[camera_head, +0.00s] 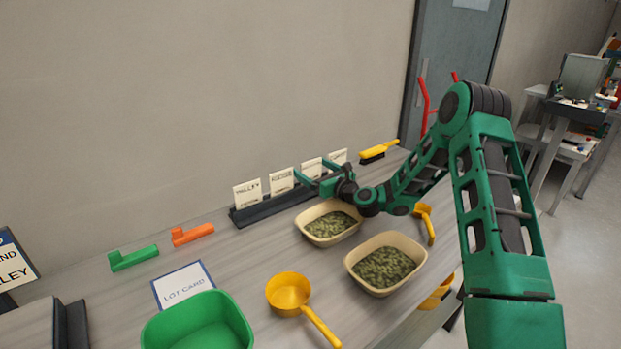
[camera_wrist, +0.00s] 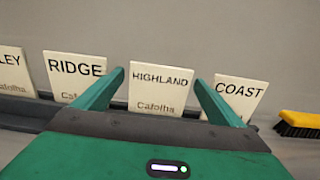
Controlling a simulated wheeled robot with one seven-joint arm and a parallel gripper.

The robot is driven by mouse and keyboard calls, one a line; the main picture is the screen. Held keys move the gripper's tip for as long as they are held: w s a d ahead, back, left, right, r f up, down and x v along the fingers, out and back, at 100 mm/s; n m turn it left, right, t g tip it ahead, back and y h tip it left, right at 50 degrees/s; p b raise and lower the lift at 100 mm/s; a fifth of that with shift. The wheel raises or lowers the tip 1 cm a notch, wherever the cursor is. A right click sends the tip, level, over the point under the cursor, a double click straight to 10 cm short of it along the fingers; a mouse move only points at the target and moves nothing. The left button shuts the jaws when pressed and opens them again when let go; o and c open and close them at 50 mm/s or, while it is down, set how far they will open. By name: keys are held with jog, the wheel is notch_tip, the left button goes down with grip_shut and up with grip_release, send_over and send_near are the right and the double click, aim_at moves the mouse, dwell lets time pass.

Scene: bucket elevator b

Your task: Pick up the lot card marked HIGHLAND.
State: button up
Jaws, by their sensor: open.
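The HIGHLAND lot card (camera_wrist: 160,88) is a cream card with black print, standing upright in a dark rack (camera_head: 262,208). In the wrist view it shows between the two fingers of my gripper (camera_wrist: 160,92), which are open on either side of it. I cannot tell how far the fingertips are from the card. In the head view my gripper (camera_head: 317,180) is at the rack, and the HIGHLAND card (camera_head: 311,168) is partly hidden behind it. The RIDGE card (camera_wrist: 76,74) stands to the left and the COAST card (camera_wrist: 237,94) to the right.
The VALLEY card (camera_head: 247,194) is leftmost in the rack. A yellow brush (camera_head: 378,151) lies right of the rack. Two cream tubs (camera_head: 330,238) (camera_head: 413,244) of green pellets, a yellow scoop (camera_head: 288,292), a green bin (camera_head: 235,310) and a LOT CARD mat (camera_head: 182,285) sit in front.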

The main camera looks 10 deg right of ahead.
jog(key=shift+w+a, duration=0.15)
jog(key=shift+w, duration=0.2)
jog(key=shift+c, duration=0.3)
jog(key=c, duration=1)
jog(key=shift+r, duration=0.1)
